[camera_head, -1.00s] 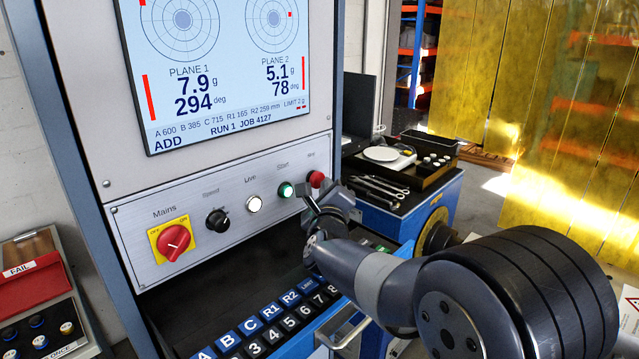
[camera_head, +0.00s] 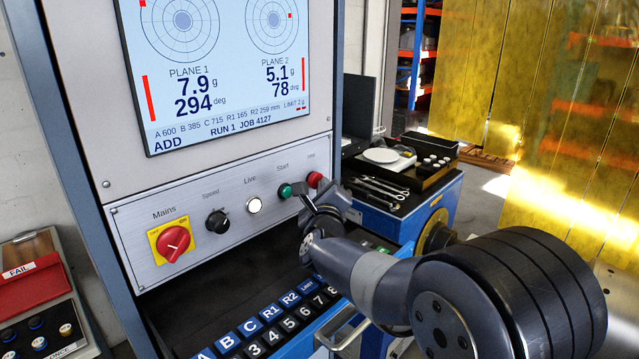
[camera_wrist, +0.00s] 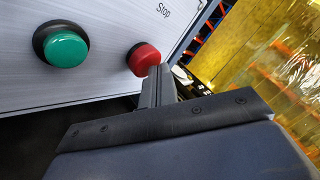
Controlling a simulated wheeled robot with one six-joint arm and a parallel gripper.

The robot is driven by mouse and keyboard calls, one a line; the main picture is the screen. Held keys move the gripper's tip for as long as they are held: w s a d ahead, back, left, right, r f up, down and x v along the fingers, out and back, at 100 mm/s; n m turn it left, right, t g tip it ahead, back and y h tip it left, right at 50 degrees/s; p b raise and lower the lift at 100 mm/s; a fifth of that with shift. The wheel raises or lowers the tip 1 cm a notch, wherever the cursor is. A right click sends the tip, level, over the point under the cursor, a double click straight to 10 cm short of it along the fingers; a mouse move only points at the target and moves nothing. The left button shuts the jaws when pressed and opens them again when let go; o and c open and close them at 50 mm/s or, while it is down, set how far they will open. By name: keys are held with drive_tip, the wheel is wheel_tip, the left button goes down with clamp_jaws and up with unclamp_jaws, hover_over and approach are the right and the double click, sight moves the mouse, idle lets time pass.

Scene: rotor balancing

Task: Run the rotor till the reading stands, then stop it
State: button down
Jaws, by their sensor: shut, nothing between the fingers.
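The balancer screen (camera_head: 216,60) reads Plane 1 7.9 g, 294 deg and Plane 2 5.1 g, 78 deg, with ADD and RUN 1 JOB 4127 below. On the panel (camera_head: 135,225) are the red Mains switch (camera_head: 173,242), the Speed knob (camera_head: 217,221), the pale, bright Live lamp (camera_head: 254,205), the green Start button (camera_head: 285,191) and the red Stop button (camera_head: 315,179). My gripper (camera_head: 306,196) is shut and empty in front of Start and Stop. In the wrist view its tip (camera_wrist: 156,76) is close to Stop (camera_wrist: 143,58), right of Start (camera_wrist: 66,46); contact is unclear. The rotor is not identifiable.
A keypad (camera_head: 270,325) lies below the panel. A blue bench (camera_head: 440,200) with tools, a scale (camera_head: 381,155) and a dark tray (camera_head: 430,172) stands behind my arm. A red FAIL box (camera_head: 28,285) is at the left. Yellow curtains (camera_head: 560,100) hang at the right.

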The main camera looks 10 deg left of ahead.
idle(0.4)
drive_tip(key=shift+s+d+b, duration=0.5)
drive_tip(key=shift+d+b, duration=0.15)
drive_tip(key=shift+b, duration=0.2)
drive_tip(key=s+d+b, duration=0.1)
drive_tip(key=d+b, duration=0.1)
drive_tip(key=s+d+b, duration=0.2)
drive_tip(key=shift+a, duration=0.1)
idle(0.4)
